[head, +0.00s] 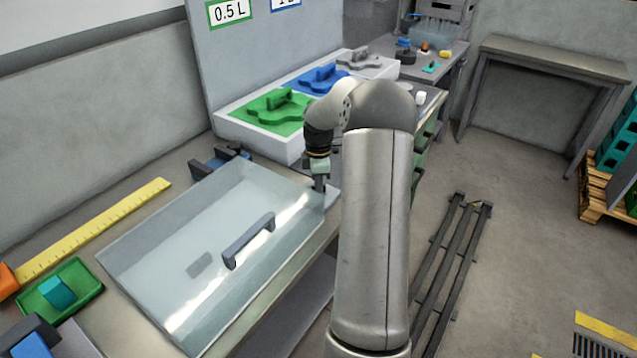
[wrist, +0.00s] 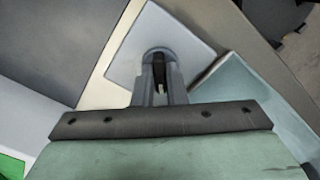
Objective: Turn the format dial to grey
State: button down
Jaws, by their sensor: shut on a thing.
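My gripper (head: 320,186) reaches down at the far right corner of the clear-lidded box, mostly hidden by my own arm in the head view. In the wrist view, its fingers (wrist: 160,84) are shut on the dark knob of the format dial (wrist: 160,68). A pale square plate (wrist: 188,38) lies under the knob. No colour marks show on the plate, so I cannot tell which colour the dial points to.
The clear lid (head: 160,255) with its grey handle (head: 248,240) lies shut beside the gripper. Behind stand green (head: 275,110), blue (head: 320,78) and grey (head: 370,64) shaped parts in a white tray (head: 243,128). A yellow ruler (head: 95,230) lies left.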

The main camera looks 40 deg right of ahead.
jog(key=m, duration=0.3)
jog(key=shift+m+b, duration=0.3)
jog(key=shift+m, duration=0.1)
jog(key=m, duration=0.4)
jog(key=shift+m+b, duration=0.3)
jog(key=shift+b, duration=0.1)
jog(key=m, duration=0.4)
jog(key=shift+m, duration=0.3)
jog(key=shift+r+m+b, duration=0.1)
jog(key=shift+m+b, duration=0.25)
jog(key=shift+m, duration=1.75)
jog(key=c, duration=1.5)
grip_release()
jog(key=shift+o, duration=0.2)
notch_tip(320, 180, up, 17)
jog(key=shift+r, duration=0.2)
